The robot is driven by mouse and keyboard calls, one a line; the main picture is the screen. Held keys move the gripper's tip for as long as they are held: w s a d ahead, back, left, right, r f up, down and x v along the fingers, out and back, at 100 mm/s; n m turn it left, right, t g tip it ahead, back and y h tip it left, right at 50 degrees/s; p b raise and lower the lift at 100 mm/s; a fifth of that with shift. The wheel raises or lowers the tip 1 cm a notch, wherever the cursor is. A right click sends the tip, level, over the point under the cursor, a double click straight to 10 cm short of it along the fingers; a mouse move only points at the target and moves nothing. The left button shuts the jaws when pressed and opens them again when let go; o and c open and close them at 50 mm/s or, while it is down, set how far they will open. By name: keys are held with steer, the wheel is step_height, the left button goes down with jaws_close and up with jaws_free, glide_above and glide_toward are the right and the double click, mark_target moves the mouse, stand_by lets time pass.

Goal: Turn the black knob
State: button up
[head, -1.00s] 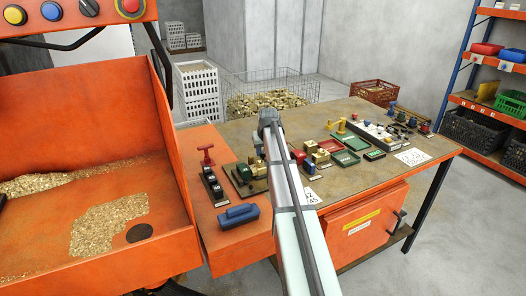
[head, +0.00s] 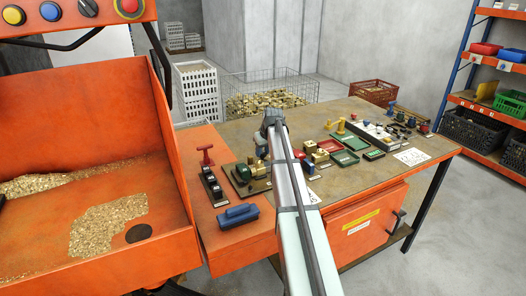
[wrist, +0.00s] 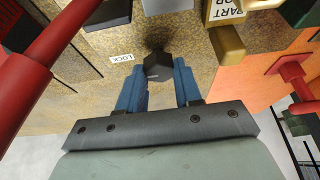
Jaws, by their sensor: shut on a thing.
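In the wrist view, the black knob (wrist: 158,67) sits between the two blue fingers of my gripper (wrist: 159,80). It is a dark, many-sided knob on a worn brown plate, beside a white label reading LOCK (wrist: 121,58). The fingers are closed on the knob from the left and right. In the head view, my arm reaches across the bench, and I cannot make out the held knob clearly there.
A red post (wrist: 60,45) stands close on the left in the wrist view, and a red handle (wrist: 291,71) on the right. A brass block (wrist: 226,42) is near the knob.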

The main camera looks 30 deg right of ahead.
steer(key=o, duration=1)
steer(key=shift+o, duration=0.2)
steer(key=shift+r, duration=0.1)
steer(key=v, duration=1.3)
steer(key=shift+s+r, duration=0.2)
steer(key=shift+r, duration=0.05)
